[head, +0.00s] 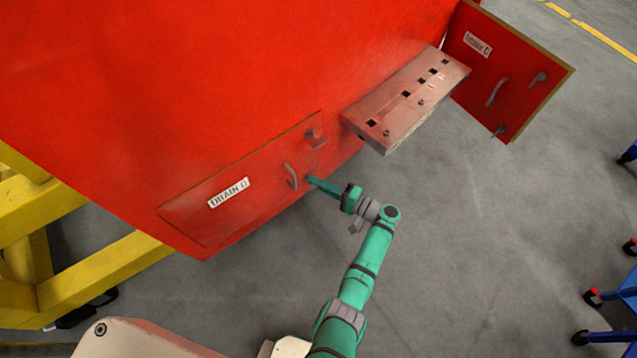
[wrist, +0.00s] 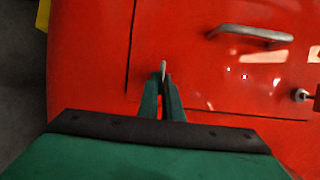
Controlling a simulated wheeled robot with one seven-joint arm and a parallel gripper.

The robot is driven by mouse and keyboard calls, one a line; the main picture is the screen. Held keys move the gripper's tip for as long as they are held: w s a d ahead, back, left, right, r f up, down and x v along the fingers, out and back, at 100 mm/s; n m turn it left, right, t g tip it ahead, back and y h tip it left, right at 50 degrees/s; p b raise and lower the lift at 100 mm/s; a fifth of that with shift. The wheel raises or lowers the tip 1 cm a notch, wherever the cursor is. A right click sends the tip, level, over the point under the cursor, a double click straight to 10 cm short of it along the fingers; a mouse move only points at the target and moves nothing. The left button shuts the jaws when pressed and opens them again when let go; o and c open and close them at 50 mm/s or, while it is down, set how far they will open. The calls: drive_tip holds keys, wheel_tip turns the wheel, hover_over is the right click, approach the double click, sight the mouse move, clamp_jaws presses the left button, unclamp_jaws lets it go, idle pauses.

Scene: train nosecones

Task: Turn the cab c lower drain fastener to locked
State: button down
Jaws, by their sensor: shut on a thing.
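The red drain panel (head: 190,212) with the label "DRAIN C" (head: 229,192) lies flush with the cab's red side in the head view. My gripper (head: 313,181) is at the panel's lower right edge, just below the panel's handle (head: 291,176). In the wrist view my gripper (wrist: 163,85) is shut on the lower drain fastener (wrist: 163,68). A thin grey piece of it sticks up beyond the fingertips, and the rest is hidden between them. The upper fastener (head: 313,137) is beside the panel's upper right corner; it also shows in the wrist view (wrist: 301,95).
A metal step box (head: 405,100) juts from the cab right of the panel. Beyond it a red door (head: 508,75) stands open. A yellow stand (head: 85,275) is at left. Blue wheeled frames (head: 615,305) are at far right. Grey floor is clear right of my arm.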

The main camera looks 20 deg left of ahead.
drive_tip(key=c, duration=1.9)
unclamp_jaws()
drive_tip(key=shift+s+a+f, duration=0.1)
drive_tip(key=shift+s+a, duration=0.05)
drive_tip(key=shift+s, duration=0.05)
drive_tip(key=shift+c, duration=0.2)
drive_tip(key=shift+w, duration=0.1)
drive_tip(key=s+d, duration=0.2)
drive_tip(key=d, duration=0.8)
drive_tip(key=shift+s+d, duration=0.15)
drive_tip(key=shift+d, duration=0.25)
